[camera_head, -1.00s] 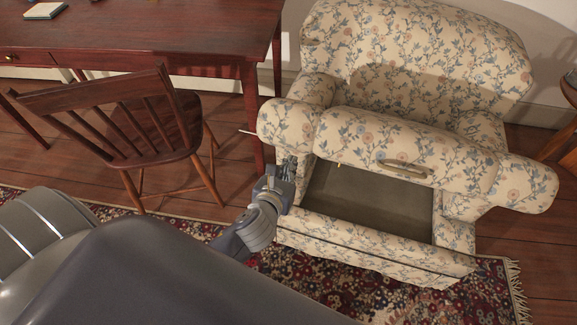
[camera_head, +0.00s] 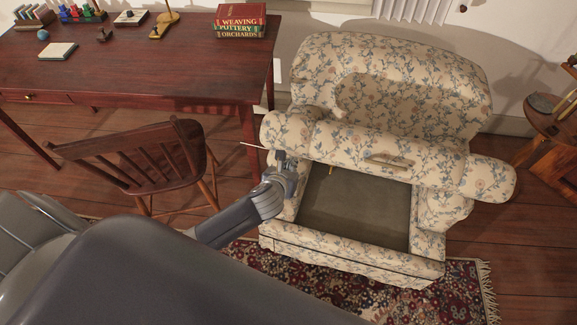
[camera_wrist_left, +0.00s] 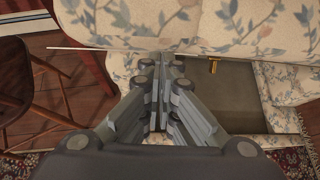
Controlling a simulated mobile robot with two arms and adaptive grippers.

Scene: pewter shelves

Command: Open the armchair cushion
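The armchair (camera_head: 390,90), in pale floral cloth, stands right of centre in the head view. Its seat cushion (camera_head: 350,143) is tilted up, with a pale handle (camera_head: 390,161) on its front. Below it a dark, empty-looking compartment (camera_head: 355,208) lies open; it also shows in the wrist view (camera_wrist_left: 225,95). My left gripper (camera_head: 281,160) is at the left end of the cushion, by the left armrest. In the wrist view its fingers (camera_wrist_left: 164,62) are together, tips at the cushion's lower edge; nothing shows between them. Contact is unclear. My right gripper is out of view.
A wooden chair (camera_head: 150,165) stands left of my left arm, before a dark red desk (camera_head: 150,60) with books (camera_head: 241,21). A small brass piece (camera_head: 331,170) shows at the compartment's rear. A round side table (camera_head: 550,120) stands at right. A patterned rug (camera_head: 330,275) lies in front.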

